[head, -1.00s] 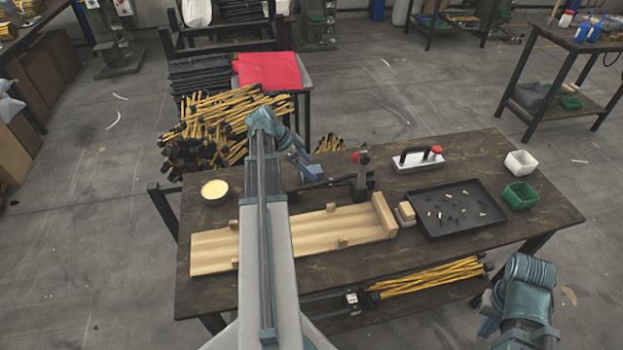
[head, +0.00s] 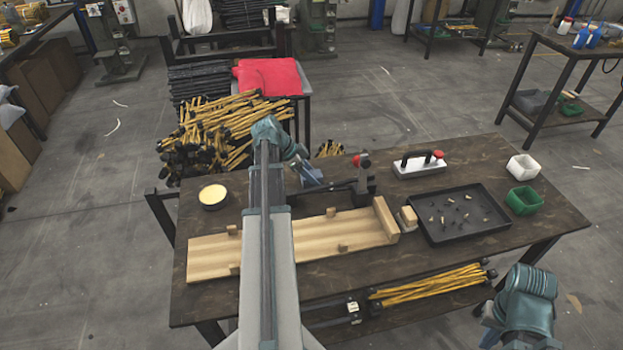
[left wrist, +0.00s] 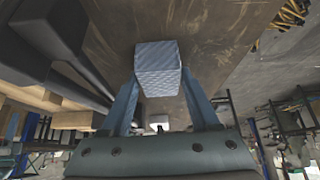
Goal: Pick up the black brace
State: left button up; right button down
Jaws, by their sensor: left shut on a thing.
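My left gripper (head: 310,174) is over the back part of the worktable. I cannot tell what larger thing the block belongs to. Black bars (left wrist: 75,82) lie beside it in that view; they seem to be the dark bars (head: 340,186) by the red-knobbed clamp (head: 363,172). I cannot tell which of them is the black brace. My right gripper (head: 490,331) is at the lower right, mostly hidden by its wrist.
The worktable (head: 300,281) holds a wooden fixture board (head: 212,258), a bowl (head: 213,196), a black tray with small parts (head: 430,232), a red-knobbed handle tool (head: 420,164), and white (head: 523,167) and green (head: 523,200) bins. Yellow-and-black tools (head: 222,135) are piled behind.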

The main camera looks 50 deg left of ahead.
aim_at(312, 174)
pick_arm(q)
jog(key=shift+r, duration=0.1)
notch_tip(312, 174, up, 10)
jog(key=p, duration=1)
jog(key=shift+d, duration=0.1)
